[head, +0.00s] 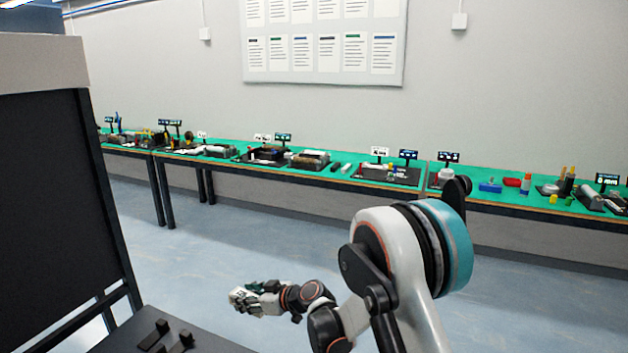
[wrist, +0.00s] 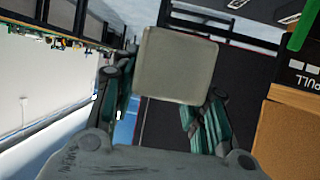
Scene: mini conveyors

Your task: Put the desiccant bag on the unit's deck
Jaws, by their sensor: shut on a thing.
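The desiccant bag (wrist: 175,65) is a pale grey-beige squarish pad in the wrist view. It sits between the fingers of my gripper (wrist: 160,105), which is shut on it. In the head view my gripper (head: 245,297) is held out over the floor, right of a dark table; a small pale patch at its tip may be the bag. I cannot tell for sure which surface is the unit's deck. A dark flat surface with a thin reddish edge (wrist: 240,68) lies behind the bag in the wrist view, partly hidden by the bag and fingers.
A dark table (head: 200,342) with small black fixtures (head: 165,337) is at lower left, beside a tall dark panel (head: 50,200). A long green bench (head: 340,172) with several devices runs along the wall. Brown cardboard (wrist: 285,140) is at right in the wrist view. Open floor lies between.

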